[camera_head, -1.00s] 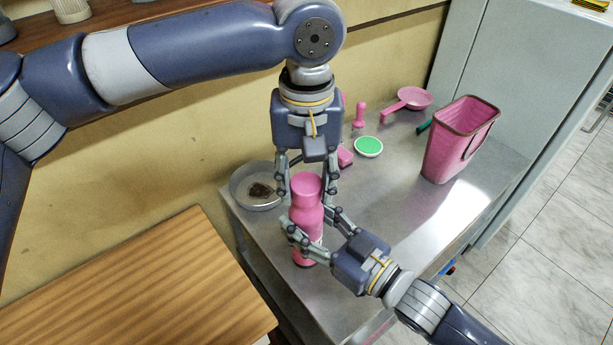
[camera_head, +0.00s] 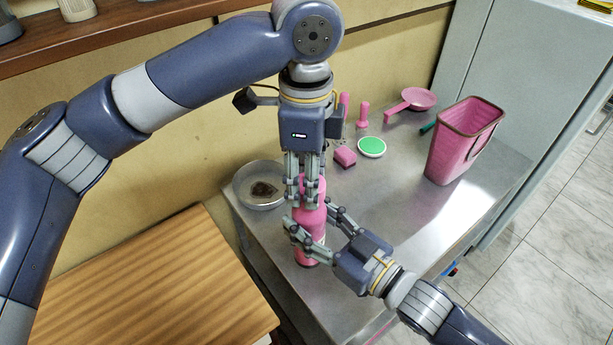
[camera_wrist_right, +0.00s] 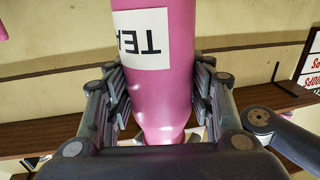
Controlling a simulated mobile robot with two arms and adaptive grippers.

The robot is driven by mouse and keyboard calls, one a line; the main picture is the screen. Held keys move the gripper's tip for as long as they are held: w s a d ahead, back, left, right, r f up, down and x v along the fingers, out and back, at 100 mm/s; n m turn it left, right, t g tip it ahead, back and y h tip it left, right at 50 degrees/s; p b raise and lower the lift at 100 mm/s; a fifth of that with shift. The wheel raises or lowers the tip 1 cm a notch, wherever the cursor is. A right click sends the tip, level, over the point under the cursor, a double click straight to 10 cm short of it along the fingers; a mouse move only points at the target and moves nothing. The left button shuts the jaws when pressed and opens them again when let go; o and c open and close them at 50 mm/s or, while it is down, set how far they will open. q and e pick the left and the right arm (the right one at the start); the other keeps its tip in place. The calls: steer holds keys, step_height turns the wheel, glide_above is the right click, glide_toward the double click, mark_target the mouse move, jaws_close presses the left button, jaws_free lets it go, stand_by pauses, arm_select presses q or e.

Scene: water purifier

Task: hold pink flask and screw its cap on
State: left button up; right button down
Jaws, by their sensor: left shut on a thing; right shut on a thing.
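The pink flask (camera_head: 311,236) stands upright near the left edge of the metal table in the head view. My right gripper (camera_head: 306,229) is shut around its body from the lower right. The right wrist view shows the flask (camera_wrist_right: 158,80) between the fingers, with a white label with dark letters. My left gripper (camera_head: 305,190) points straight down from above and is shut on the flask's cap (camera_head: 314,188). The fingers hide most of the cap, so I cannot tell how it sits on the neck.
A round metal dish (camera_head: 259,186) with dark matter lies left of the flask. Behind are a pink block (camera_head: 345,157), a green-topped round item (camera_head: 371,147), a pink scoop (camera_head: 418,98) and a pink bin (camera_head: 464,142). A wooden surface (camera_head: 150,285) lies lower left. The table's right middle is clear.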

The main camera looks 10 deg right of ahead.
arm_select(q)
steer(key=m, duration=0.7)
steer(key=shift+w, duration=0.3)
steer(key=m, duration=0.4)
steer(key=shift+d, duration=0.15)
steer(key=m, duration=0.4)
steer(key=shift+d, duration=0.1)
steer(key=o, duration=0.8)
steer(key=shift+o, duration=0.2)
steer(key=shift+s+r, duration=0.1)
steer(key=shift+r, duration=2.15)
steer(key=shift+c, duration=0.4)
